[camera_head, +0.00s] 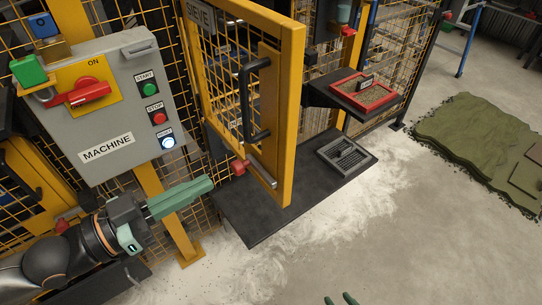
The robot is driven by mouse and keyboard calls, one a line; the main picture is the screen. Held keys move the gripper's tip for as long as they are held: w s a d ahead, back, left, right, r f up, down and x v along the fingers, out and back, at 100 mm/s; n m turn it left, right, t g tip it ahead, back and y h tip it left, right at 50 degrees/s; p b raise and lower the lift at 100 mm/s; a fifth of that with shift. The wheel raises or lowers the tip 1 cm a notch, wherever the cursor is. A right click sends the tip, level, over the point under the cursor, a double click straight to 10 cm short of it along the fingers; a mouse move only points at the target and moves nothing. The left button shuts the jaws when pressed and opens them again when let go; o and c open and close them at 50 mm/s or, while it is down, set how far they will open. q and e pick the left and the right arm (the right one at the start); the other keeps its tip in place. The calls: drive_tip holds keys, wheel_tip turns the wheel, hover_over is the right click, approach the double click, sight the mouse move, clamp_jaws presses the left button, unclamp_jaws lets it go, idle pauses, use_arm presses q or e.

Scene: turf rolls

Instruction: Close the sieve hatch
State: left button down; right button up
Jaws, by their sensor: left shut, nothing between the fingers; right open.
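The sieve hatch (290,110) is a yellow-framed mesh door with a "SIEVE" sign (201,15) at its top. It stands swung out from the fence, open, over a dark floor plate. A black bar handle (247,100) is on its face, and a red knob (240,167) sits near its lower edge. My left gripper (209,184) has green fingers, is shut and empty, and is left of the hatch's lower part, apart from the handle. Only the green fingertips of my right gripper (339,299) show at the bottom edge, spread apart and empty.
A grey "MACHINE" control box (105,120) with start and stop buttons and a red switch (80,93) stands above my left arm. The dark plate (262,222) holds a grate (346,156). A red-rimmed tray (362,92) is behind. Dusty floor at the lower right is clear.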

use_arm(q)
drive_tip(key=p, duration=0.3)
approach(282, 143)
drive_tip(key=x, duration=0.5)
drive_tip(key=shift+r, duration=0.1)
drive_tip(key=shift+x, duration=0.95)
